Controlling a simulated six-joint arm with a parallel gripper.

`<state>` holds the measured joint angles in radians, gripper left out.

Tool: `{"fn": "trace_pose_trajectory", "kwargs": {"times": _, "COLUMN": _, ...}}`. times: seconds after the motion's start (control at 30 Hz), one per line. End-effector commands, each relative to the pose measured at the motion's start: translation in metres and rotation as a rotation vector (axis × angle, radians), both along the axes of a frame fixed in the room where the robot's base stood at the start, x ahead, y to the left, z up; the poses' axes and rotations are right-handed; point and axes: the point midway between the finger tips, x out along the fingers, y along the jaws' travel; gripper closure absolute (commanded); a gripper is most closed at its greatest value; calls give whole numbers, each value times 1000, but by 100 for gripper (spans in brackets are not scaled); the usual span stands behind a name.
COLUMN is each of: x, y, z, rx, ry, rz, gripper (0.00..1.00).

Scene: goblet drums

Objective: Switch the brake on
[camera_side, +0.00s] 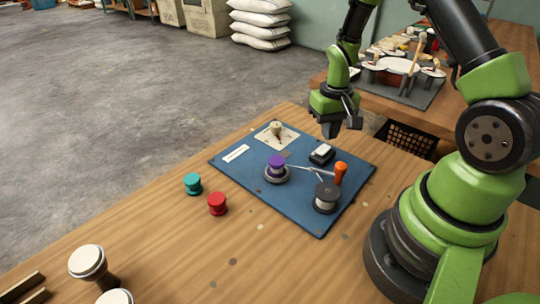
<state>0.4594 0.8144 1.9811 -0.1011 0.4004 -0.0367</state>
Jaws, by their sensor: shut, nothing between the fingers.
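A blue board (246,169) lies on the wooden table. Near its right side sits a small black switch box with a white top (321,152). At its back corner is a cream plate (264,139) with a small knob (275,128). I cannot tell from any marking which control is the brake. A purple spool (276,163) stands on a round grey base. An orange handle (340,173) rises beside a dark, pale-sided drum (327,196). My gripper (340,130) is shut and empty, pointing down above the board's back right edge, apart from the switch box.
A teal spool (193,184) and a red spool (217,203) stand on the table left of the board. Goblet drums (88,262) and wood strips stand at the front left. A black crate (407,139) and a second table with a grey tray are behind.

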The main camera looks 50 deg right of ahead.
Motion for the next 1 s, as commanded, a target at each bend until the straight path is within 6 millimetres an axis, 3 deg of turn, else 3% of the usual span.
{"fn": "trace_pose_trajectory", "kwargs": {"times": 1.0, "x": 0, "y": 0, "z": -8, "rx": 0, "ry": 0, "rz": 0, "gripper": 100}}
